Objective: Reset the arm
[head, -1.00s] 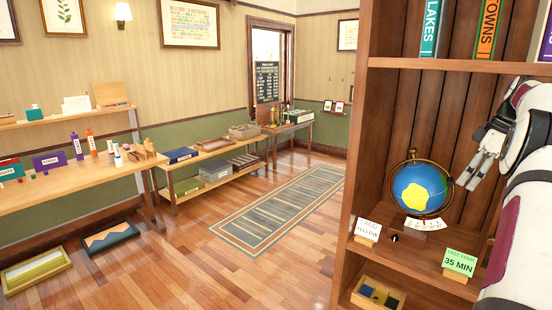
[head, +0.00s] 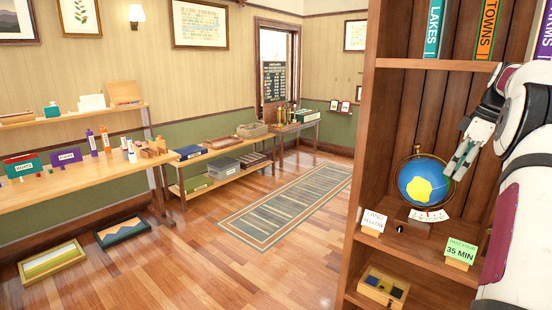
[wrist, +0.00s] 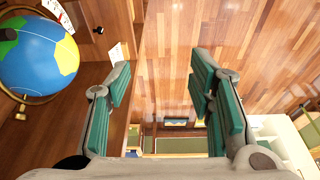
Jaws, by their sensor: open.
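My gripper (head: 462,163) is in front of the bookcase at the right of the head view, just right of the globe. The globe (head: 423,182) is blue with a yellow patch and stands on a shelf. It also shows at the left of the wrist view (wrist: 38,55), beside the left finger and apart from it. My arm hides part of the bookcase's right side.
The wooden bookcase (head: 368,120) holds upright books above. A "LAND YELLOW" card (head: 373,222) and a green "35 MIN" card (head: 460,254) stand at the shelf's front edge. A small box (head: 383,287) sits below. The floor (head: 240,270) left of the bookcase is clear around a striped rug (head: 283,207).

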